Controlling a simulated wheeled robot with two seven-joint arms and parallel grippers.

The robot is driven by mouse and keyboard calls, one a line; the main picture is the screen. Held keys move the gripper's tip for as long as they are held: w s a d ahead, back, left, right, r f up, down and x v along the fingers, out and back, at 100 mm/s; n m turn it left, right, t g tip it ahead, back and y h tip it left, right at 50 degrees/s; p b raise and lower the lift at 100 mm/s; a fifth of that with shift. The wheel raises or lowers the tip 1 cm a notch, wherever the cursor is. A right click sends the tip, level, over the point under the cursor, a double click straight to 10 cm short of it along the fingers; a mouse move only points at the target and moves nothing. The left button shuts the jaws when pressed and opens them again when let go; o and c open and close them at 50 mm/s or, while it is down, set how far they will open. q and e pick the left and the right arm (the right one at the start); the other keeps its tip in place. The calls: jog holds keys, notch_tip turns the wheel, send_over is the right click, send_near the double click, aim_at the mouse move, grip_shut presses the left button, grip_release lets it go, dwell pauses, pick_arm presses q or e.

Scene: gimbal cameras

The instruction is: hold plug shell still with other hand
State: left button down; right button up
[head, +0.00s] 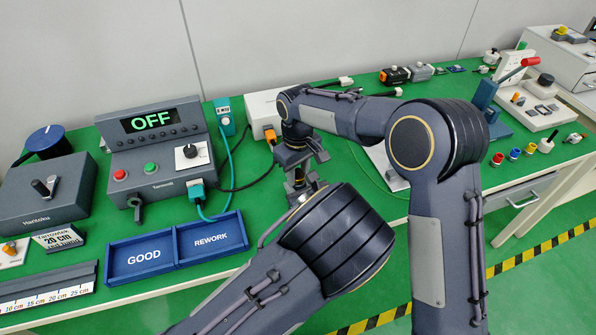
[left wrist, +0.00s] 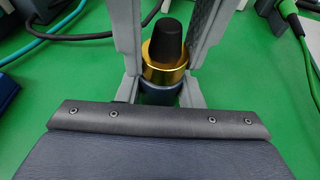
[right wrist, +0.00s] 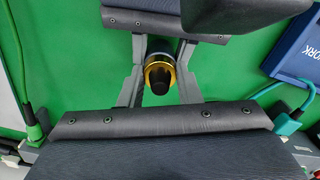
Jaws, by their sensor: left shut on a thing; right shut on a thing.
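The plug stands upright between my two grippers, with a black tapered boot (left wrist: 167,42), a gold ring (left wrist: 164,72) and a dark blue-grey shell (left wrist: 158,95) below. In the left wrist view, my left gripper (left wrist: 160,92) is shut on the shell, low beneath the ring. In the right wrist view, my right gripper (right wrist: 158,76) faces it from the opposite side, its fingers on either side of the plug near the gold ring (right wrist: 156,60). Its exact contact is hard to see. In the head view my arms hide most of the plug.
The blue GOOD and REWORK tray (head: 175,249) lies left of the grippers. Behind it stands the grey tester (head: 155,150) reading OFF, with a teal cable (head: 228,170). A red-handled press (head: 485,95) stands at right. Green table is bare around the plug.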

jog(key=o, duration=1.2)
jog(key=shift+r, duration=0.1)
notch_tip(320, 180, up, 12)
jog(key=shift+f, duration=0.1)
pick_arm(q)
jog(key=c, duration=0.9)
grip_release()
jog(key=v, duration=0.7)
jog(key=shift+s+d+r, duration=0.15)
jog(key=shift+s, duration=0.2)
pick_arm(e)
jog(key=shift+f, duration=0.1)
